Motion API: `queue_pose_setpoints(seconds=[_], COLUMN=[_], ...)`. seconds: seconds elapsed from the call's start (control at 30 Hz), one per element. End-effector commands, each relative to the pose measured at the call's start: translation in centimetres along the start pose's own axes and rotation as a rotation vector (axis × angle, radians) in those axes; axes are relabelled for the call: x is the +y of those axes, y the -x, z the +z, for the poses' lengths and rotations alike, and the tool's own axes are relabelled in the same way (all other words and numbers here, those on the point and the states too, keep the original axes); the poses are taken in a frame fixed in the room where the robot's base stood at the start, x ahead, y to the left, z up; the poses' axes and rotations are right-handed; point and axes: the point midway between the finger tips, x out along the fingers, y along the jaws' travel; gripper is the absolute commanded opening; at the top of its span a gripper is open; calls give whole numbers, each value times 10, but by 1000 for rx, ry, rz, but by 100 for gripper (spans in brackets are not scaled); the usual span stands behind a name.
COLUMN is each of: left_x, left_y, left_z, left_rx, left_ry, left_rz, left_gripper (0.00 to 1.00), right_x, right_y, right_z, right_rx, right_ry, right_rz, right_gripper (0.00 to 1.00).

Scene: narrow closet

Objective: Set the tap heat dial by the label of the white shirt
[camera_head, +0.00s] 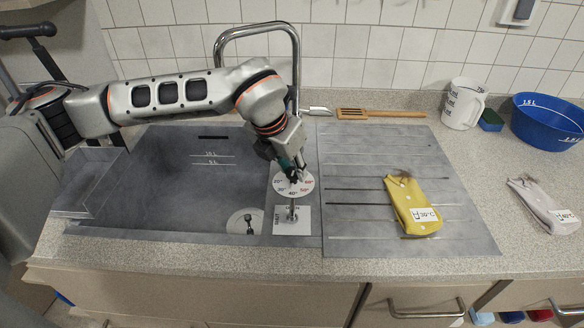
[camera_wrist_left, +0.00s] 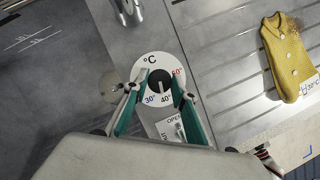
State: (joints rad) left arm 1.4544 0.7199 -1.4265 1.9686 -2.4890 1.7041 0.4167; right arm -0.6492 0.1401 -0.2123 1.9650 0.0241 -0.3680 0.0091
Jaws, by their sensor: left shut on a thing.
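The tap heat dial (camera_head: 307,184) is a white disc with degree numbers on the strip between sink and drainboard. It also shows in the wrist view (camera_wrist_left: 150,65), where its black knob (camera_wrist_left: 160,82) sits between my fingers. My left gripper (camera_head: 291,170) comes down over the dial and is shut on the knob. Which number the knob points to is not clear. The white shirt (camera_head: 538,199) lies crumpled on the counter at the right. Its label (camera_head: 566,217) carries a °C number too small to read surely. My right gripper is out of view.
A yellow shirt (camera_head: 407,200) with a 30°C label lies on the ribbed drainboard (camera_head: 350,235). Below the dial is a plate with an open/shut lever (camera_head: 291,215). A white jug (camera_head: 463,104), blue sponge (camera_head: 491,120), blue basin (camera_head: 550,118) and wooden spatula (camera_head: 380,113) stand or lie behind.

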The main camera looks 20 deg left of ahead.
Motion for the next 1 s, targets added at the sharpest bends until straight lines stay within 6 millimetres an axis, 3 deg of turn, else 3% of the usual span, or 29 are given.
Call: queue_pose_setpoints(seconds=[0.4,0.93,0.97,1.0], left_x=[-1,-1,-1,-1], left_y=[0,0,0,0], left_z=[0,0,0,0], left_rx=[2,3,3,3], left_ry=[164,185,185,185], left_rz=[68,77,77,76], left_gripper=[4,4,31,41], right_x=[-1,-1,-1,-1], right_y=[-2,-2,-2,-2], right_z=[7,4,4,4], right_rx=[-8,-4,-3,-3], right_ry=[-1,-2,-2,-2], right_rz=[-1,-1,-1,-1], right_gripper=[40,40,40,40])
